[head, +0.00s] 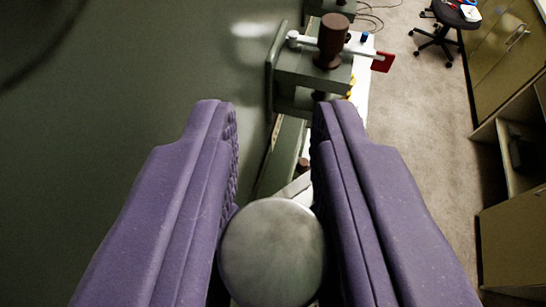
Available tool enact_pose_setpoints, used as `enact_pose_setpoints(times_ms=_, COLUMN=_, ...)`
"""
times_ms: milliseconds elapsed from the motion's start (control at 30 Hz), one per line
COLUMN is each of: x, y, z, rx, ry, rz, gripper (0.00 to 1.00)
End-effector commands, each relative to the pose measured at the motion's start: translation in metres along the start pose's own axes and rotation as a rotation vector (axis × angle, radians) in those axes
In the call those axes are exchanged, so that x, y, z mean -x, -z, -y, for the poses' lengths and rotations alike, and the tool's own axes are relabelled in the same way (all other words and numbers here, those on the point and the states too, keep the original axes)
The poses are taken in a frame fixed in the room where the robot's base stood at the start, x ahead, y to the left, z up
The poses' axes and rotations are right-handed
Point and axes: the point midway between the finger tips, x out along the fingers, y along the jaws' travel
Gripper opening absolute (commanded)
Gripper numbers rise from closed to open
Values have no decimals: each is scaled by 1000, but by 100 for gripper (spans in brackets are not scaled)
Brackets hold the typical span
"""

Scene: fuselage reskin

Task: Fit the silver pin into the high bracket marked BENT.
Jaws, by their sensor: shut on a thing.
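My gripper (273,108) has two purple ridged fingers and is shut on the silver pin (272,252). The pin's round grey end faces the camera and sits between the fingers low in the picture; the rest of its length is hidden behind that end. A grey-green bracket (312,70) stands beyond the fingertips, slightly right of centre, against the dark green panel. It carries a brown cylinder and a white bar with a red tag. The pin is apart from this bracket. No BENT marking can be read, so I cannot tell whether this is the named bracket.
The dark green fuselage panel (110,110) fills the left side. The brown cylinder (332,40), white bar (358,48) and red tag (383,62) stick out beyond my right finger. A black stool (455,14) and cabinets (510,240) stand right, with carpet (420,120) between.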

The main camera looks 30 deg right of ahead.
Motion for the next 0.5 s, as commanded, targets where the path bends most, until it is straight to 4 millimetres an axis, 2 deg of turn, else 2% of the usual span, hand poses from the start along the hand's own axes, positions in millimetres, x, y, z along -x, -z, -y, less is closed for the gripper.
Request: enact_pose_setpoints(times_ms=500, x=-4, y=-10, z=0, rx=1, ry=0, rz=0, gripper=0)
